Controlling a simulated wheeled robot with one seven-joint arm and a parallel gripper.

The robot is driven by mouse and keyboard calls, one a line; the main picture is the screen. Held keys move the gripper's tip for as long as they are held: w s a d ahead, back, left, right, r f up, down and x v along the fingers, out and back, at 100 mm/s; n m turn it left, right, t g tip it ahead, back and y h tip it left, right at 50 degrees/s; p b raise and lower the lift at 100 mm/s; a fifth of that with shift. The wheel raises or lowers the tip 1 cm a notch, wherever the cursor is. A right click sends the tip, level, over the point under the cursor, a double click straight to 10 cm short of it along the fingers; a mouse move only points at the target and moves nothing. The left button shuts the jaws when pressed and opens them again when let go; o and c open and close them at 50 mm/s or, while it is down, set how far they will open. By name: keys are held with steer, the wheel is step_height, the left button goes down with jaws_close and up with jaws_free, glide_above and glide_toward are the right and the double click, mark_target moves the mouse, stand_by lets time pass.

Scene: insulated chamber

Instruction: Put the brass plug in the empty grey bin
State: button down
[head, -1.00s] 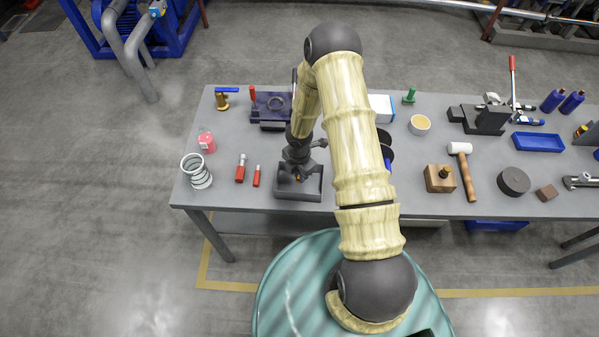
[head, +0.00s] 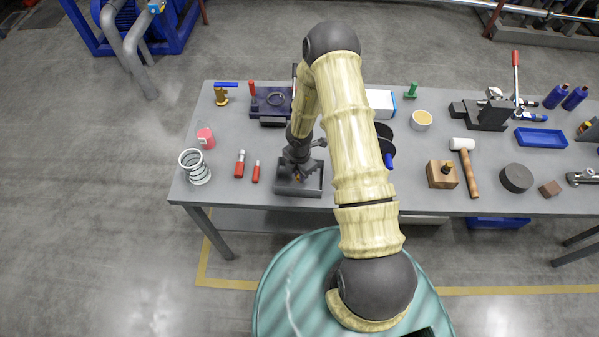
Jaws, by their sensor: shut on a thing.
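The grey bin (head: 312,190) stands near the front edge of the grey workbench, left of the middle. My gripper (head: 298,177) points down over the bin, its tips at or just inside the opening. It is shut on a small brass-orange thing, the brass plug (head: 298,179), of which only a little shows between the fingers. I cannot tell whether the plug touches the bin's floor. My wrist and fingers hide part of the bin's inside.
A wooden block (head: 441,175) and a mallet (head: 465,165) are to the right.

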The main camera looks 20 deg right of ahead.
steer(key=shift+f+b, duration=0.3)
steer(key=shift+f, duration=0.1)
steer(key=c, duration=1.3)
jaws_free()
steer(key=shift+o, duration=0.2)
steer(key=shift+r, duration=0.2)
step_height(320, 180, up, 17)
steer(key=b, duration=0.1)
steer(key=shift+w, duration=0.15)
steer(key=shift+d, duration=0.1)
